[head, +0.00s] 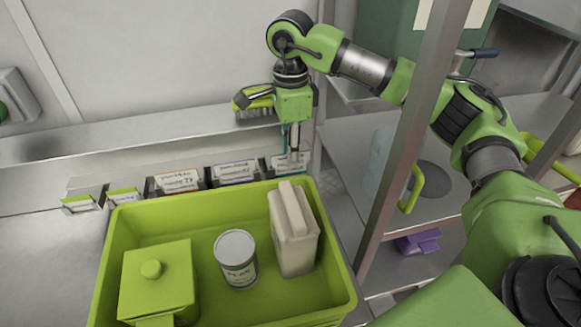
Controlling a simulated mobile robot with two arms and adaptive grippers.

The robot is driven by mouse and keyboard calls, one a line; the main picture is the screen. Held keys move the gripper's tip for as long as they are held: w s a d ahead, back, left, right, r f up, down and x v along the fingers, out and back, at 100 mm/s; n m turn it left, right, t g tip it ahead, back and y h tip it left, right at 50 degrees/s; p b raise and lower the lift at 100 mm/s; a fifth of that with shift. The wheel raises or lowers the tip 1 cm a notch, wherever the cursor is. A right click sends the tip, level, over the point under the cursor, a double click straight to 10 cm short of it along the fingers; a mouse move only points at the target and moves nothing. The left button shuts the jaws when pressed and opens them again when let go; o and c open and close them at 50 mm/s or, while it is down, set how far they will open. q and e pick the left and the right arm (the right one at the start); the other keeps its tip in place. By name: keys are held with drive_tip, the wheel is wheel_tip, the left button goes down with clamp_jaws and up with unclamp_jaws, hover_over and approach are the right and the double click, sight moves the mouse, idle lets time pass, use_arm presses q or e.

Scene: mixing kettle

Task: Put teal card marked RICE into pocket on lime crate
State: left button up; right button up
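The lime crate (335,268) stands at the lower middle; I cannot make out a pocket on its visible sides. Behind its back rim is a row of dark holders with cards. The rightmost card (281,163) is pale with a teal edge; its lettering is too small to read. My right gripper (293,158) points down at this card, its fingers close together at the card's top. I cannot tell whether they grip it. My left gripper is not in view.
The crate holds a lime lidded box (158,283), a can (237,258) and a beige container (292,235). Other cards (178,181) stand left along the row. A brush (254,104) lies on the ledge behind. A metal post (408,140) rises right of the crate.

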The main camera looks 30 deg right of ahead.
clamp_jaws()
drive_tip(key=shift+r, duration=0.35)
drive_tip(key=shift+r, duration=0.1)
drive_tip(key=shift+r+p, duration=2.15)
drive_tip(key=shift+r, duration=0.75)
